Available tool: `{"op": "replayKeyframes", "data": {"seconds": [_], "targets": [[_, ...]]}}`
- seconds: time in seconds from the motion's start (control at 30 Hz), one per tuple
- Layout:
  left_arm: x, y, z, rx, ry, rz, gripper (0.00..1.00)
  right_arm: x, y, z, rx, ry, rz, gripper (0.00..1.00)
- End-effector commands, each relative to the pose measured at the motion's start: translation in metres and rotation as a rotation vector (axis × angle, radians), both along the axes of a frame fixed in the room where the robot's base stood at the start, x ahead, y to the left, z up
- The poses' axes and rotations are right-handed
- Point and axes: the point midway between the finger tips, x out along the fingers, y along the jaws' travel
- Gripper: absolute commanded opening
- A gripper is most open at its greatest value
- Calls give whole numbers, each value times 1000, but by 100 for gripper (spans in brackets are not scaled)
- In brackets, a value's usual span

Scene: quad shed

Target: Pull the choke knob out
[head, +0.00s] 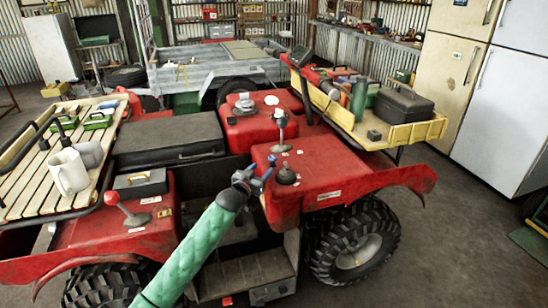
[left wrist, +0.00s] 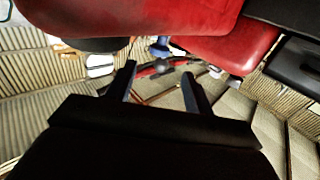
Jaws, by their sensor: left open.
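My left gripper (head: 268,173) is at the end of a green-sleeved arm, over the front of the red quad (head: 325,165). Its fingers are apart with nothing between them. In the left wrist view the fingers of my left gripper (left wrist: 160,84) also stand apart, with red bodywork (left wrist: 130,15) close by. A black round knob (head: 286,175) sits on the red panel just right of the fingertips; it looks apart from them. I cannot tell for sure that it is the choke knob. My right gripper is not in view.
A red-knobbed lever (head: 113,199) is at left. The slatted rack (head: 22,185) holds a white jug (head: 68,172). A yellow tray (head: 395,136) with a black case (head: 403,106) is at right.

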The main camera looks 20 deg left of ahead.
Motion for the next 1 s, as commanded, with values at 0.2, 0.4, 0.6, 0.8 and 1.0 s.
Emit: {"op": "replayKeyframes", "data": {"seconds": [0.2,0.4,0.6,0.8,1.0], "targets": [[12,-3,3,-5,-4,-1,52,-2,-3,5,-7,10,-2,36],[39,-8,3,-5,-3,-1,52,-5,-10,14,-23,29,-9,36],[64,-13,2,-4,-3,-1,52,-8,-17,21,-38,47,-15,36],[75,-15,0,-4,-2,-1,52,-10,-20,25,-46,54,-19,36],[77,-15,0,-4,-3,-2,52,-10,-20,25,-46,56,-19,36]]}}
